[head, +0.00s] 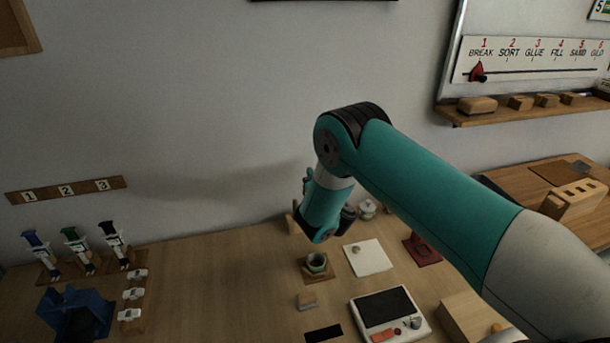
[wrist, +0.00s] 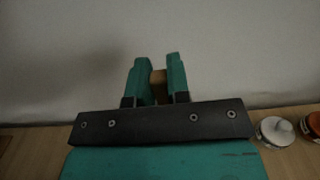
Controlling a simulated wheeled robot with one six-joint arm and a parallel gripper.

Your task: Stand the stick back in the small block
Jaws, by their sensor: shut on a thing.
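In the wrist view, my gripper (wrist: 157,72) is shut on a brown, wood-coloured piece (wrist: 158,88) between its teal fingers. Only a short part of that piece shows; it may be the stick, but I cannot tell its length or tilt. In the head view my gripper is mostly hidden behind my teal wrist, above the back of the table. A small wooden block (head: 307,300) lies on the table in front of the hex-shaped holder; I cannot make out a hole in it or whether it is the task's block.
A hex-shaped holder (head: 316,265) stands on the table (head: 220,290), with a white tile (head: 368,257) to its right. A white device with a dark screen (head: 388,313) is in front. Blue, green and dark-handled tools stand left.

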